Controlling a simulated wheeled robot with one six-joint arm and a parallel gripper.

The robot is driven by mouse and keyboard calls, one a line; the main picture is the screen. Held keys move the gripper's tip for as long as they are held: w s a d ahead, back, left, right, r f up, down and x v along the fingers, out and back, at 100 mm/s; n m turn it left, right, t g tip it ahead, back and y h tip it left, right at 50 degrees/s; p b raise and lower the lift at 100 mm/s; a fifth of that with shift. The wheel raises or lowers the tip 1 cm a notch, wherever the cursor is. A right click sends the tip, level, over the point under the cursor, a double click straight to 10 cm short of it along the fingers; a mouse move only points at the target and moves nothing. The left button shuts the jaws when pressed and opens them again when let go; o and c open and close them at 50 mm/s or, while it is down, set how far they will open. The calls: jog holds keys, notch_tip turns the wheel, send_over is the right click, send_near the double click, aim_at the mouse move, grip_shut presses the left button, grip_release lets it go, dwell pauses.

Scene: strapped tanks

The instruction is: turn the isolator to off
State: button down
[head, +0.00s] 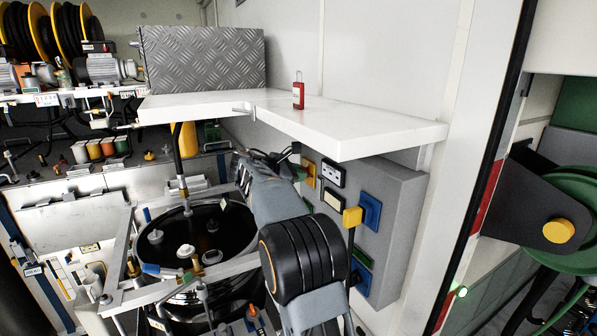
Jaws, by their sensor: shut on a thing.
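The grey electrical box (398,205) hangs on the wall under the white shelf. The isolator (309,173), a yellow plate with a little red showing, is at the upper left of its face. My arm reaches up from the bottom, and my gripper (291,158) is at the isolator, just under the shelf. The gripper is shut on the isolator's handle, as far as I can see. The arm and gripper hide most of the handle, so its turned position cannot be told.
The white shelf (350,128) is close above my gripper and carries a red padlock (298,93). Blue sockets (369,212) and a yellow plug (352,217) with a cable are right of my arm. An open black tank (225,228) in a metal frame stands left.

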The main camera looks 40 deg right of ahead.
jog(key=n+g, duration=0.2)
jog(key=n, duration=0.1)
jog(key=shift+w+y, duration=0.15)
jog(key=shift+y, duration=0.15)
dwell(0.5)
jog(key=c, duration=1.1)
grip_release()
jog(key=shift+c, duration=0.2)
jog(key=v, duration=1.2)
jog(key=shift+w, duration=0.15)
